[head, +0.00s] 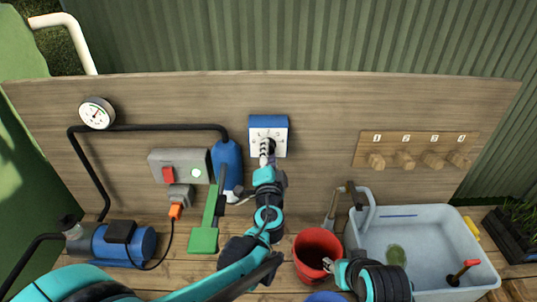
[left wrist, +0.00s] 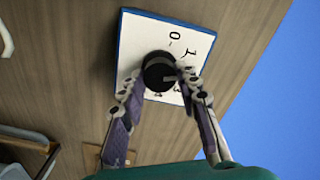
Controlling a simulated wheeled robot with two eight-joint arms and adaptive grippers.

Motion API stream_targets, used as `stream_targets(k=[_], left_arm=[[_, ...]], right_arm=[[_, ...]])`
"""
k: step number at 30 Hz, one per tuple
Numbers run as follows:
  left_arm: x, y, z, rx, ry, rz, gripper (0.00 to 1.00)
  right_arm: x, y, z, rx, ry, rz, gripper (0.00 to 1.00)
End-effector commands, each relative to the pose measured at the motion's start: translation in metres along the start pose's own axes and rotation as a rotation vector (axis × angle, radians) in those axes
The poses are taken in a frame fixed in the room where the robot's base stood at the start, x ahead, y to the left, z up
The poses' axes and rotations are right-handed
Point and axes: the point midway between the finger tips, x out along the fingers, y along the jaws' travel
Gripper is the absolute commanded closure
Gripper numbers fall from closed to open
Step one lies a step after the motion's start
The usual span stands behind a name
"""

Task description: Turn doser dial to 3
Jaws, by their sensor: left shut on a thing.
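The doser (head: 256,124) is a white plate with a blue frame on the wooden board; its face (left wrist: 140,35) also shows in the left wrist view. Its round black dial (left wrist: 157,68) sits in the middle with numbers around it. A pale mark on the dial points to the right side of the picture, but I cannot tell exactly which number it meets. My left gripper (head: 267,150) is shut on the dial, a finger on each side, and hides most of it in the head view. My right gripper (head: 329,265) is low beside the red bucket; its jaws are unclear.
Numbered wooden pegs (head: 405,158) are on the board to the right. A grey box with a red switch (head: 168,173) and a blue bottle (head: 229,160) are to the left. Below stand a red bucket (head: 310,240), a water tub (head: 440,285) and a blue pump (head: 140,242).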

Motion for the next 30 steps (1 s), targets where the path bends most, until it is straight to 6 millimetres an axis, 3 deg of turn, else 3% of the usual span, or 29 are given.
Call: stream_targets(k=[21,30], left_arm=[[-0.0005,0.002,0.0006,0.668,0.001,0.001,0.97],[-0.0007,0.002,0.0008,0.874,0.001,0.001,0.97]], right_arm=[[0.0086,0.0,0.0062,0.0,0.0,0.0,0.6],[0.0103,0.0,0.0074,0.0,0.0,0.0,0.6]])
